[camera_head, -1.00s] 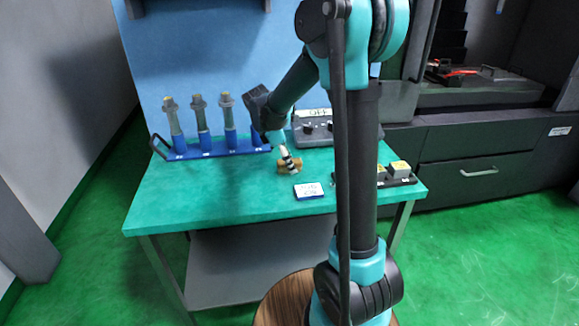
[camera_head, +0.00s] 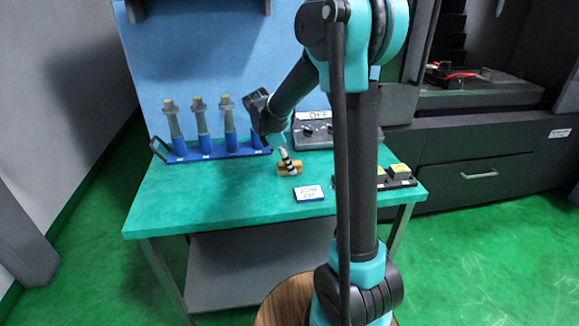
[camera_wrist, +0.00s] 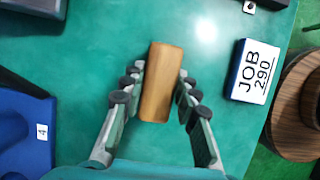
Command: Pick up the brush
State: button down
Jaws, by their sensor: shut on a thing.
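The brush shows as a tan wooden block in the head view (camera_head: 293,171) above the green worktable (camera_head: 225,190). It also shows in the wrist view (camera_wrist: 160,82), lying lengthwise between my fingers. My gripper (camera_head: 289,165) points down at it and its dark fingertips sit along both long sides of the block. In the wrist view the fingers of my gripper (camera_wrist: 160,92) are shut on it. Any bristles are hidden underneath. I cannot tell whether the brush touches the table.
A white JOB card (camera_wrist: 253,72) lies right of the brush. A blue rack (camera_head: 206,151) holding several upright grey tools stands at the back left. A grey control box (camera_head: 313,134) stands behind. A dark tray with small blocks (camera_head: 399,172) is at the right. The front left tabletop is clear.

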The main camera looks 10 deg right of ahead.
notch_tip(320, 180, up, 20)
dwell(0.5)
jog(key=c, duration=1.8)
grip_release()
jog(key=c, duration=0.4)
jog(key=shift+o, duration=0.2)
